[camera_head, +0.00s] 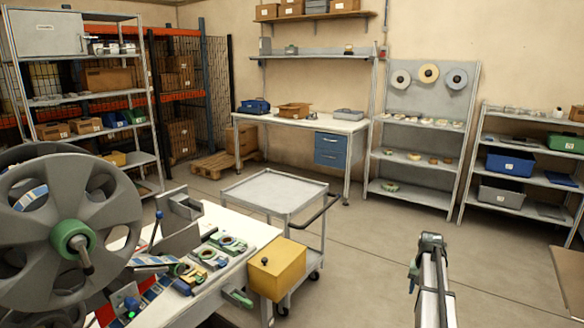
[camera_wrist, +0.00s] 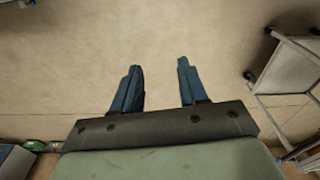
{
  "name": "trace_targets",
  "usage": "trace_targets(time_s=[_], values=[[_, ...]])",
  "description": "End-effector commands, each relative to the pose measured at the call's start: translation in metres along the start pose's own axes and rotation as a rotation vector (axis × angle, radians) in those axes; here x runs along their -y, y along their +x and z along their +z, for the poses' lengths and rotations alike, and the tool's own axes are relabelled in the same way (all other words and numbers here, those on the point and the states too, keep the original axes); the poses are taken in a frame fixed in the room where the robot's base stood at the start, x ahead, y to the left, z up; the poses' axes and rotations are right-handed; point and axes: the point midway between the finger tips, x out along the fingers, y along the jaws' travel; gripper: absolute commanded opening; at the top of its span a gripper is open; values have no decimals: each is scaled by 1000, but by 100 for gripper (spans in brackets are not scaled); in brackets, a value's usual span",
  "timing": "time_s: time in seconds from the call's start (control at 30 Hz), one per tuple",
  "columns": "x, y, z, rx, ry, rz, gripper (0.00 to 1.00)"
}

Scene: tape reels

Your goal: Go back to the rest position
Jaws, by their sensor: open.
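My gripper (camera_wrist: 159,88) shows in the wrist view with its two blue fingers apart. Nothing is between them, and only bare floor lies beyond the fingertips. In the head view my arm stands at the lower right, over open floor, to the right of the grey cart (camera_head: 272,190). I cannot make out the fingers in the head view. The cart also shows at the right edge of the wrist view (camera_wrist: 290,72), apart from the fingers.
A workbench (camera_head: 250,226) with a large grey reel (camera_head: 30,235), small parts and a yellow box (camera_head: 277,268) fills the lower left. A white desk (camera_head: 345,126) and shelves (camera_head: 415,195) line the back. The floor around my arm is clear.

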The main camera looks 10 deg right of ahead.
Motion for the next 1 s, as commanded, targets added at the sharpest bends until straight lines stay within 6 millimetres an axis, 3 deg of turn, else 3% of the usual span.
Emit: trace_targets(time_s=[0.03,0.2,0.5,0.7,1.0], values=[[24,12,23,8,-38,-3,43],[92,44,81,19,-155,-11,43],[184,90,198,40,-358,-22,43],[223,111,275,53,-484,-27,43],[248,126,352,65,-609,-31,43]])
